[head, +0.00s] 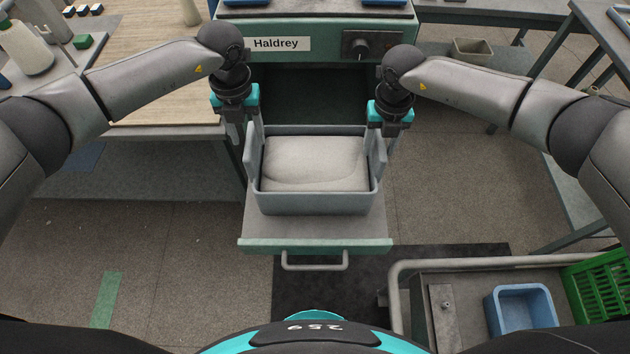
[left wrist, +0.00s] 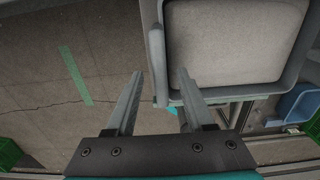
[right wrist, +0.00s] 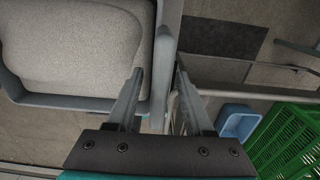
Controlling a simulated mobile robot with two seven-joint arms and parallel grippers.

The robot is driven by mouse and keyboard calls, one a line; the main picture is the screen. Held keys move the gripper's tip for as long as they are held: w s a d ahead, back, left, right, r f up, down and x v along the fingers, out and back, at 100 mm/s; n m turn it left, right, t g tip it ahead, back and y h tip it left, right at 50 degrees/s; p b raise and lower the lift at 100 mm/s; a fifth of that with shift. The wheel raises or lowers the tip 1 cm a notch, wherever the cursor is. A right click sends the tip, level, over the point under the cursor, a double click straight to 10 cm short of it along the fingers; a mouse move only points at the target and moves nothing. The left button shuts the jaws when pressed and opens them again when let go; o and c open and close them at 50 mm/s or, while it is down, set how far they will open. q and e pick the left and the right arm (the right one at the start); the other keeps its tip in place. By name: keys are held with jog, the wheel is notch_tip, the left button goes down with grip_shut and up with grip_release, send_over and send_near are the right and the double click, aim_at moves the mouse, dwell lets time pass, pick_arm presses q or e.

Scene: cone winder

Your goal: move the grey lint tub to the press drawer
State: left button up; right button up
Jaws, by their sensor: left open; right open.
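The grey lint tub (head: 315,203), filled with pale grey lint (head: 313,163), is over the pulled-out press drawer (head: 255,228) and looks to stand upright in it. My left gripper (head: 244,142) is open at the tub's left side; in the left wrist view its fingers lie either side of the tub's side wall (left wrist: 157,62). My right gripper (head: 383,140) is open at the right side; in the right wrist view the right side wall (right wrist: 165,60) lies between its fingers. Whether any finger touches the tub is hard to tell.
The teal press (head: 440,20) labelled Haldrey stands behind the drawer. A wooden-topped table (head: 140,60) is on the left. A cart (head: 455,310) with a blue bin (head: 520,312) and green crate (head: 598,290) is at the lower right.

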pick_arm(q)
notch_tip(320, 180, up, 6)
jog(key=shift+r, duration=0.3)
pick_arm(e)
jog(key=shift+r, duration=0.3)
notch_tip(320, 180, up, 12)
jog(key=shift+f, duration=0.25)
